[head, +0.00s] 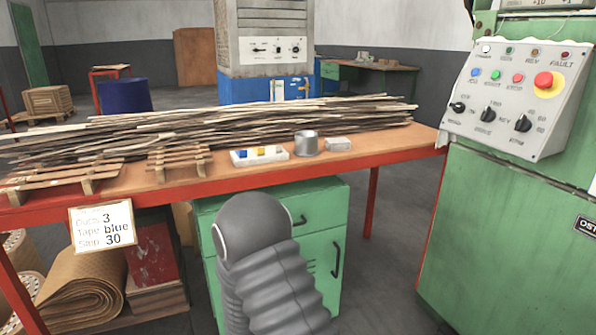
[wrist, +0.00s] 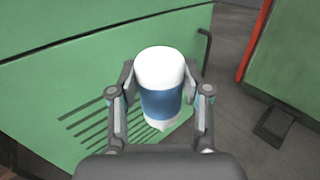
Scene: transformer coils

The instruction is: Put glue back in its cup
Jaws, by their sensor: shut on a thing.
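The glue (wrist: 160,85) is a white bottle with a blue band, seen in the wrist view. My gripper (wrist: 160,105) is shut on it, with one finger on each side of the blue band. Behind the glue in the wrist view is a green surface with slots. In the head view, a grey metal cup (head: 306,143) stands on the workbench, right of a white tray. The head view shows part of my arm in front of the bench, but neither my gripper nor the glue.
The workbench (head: 352,156) has a red front edge. The white tray (head: 259,155) holds blue and yellow pieces. Long wooden strips (head: 220,124) lie behind. A green control cabinet (head: 510,220) stands at the right.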

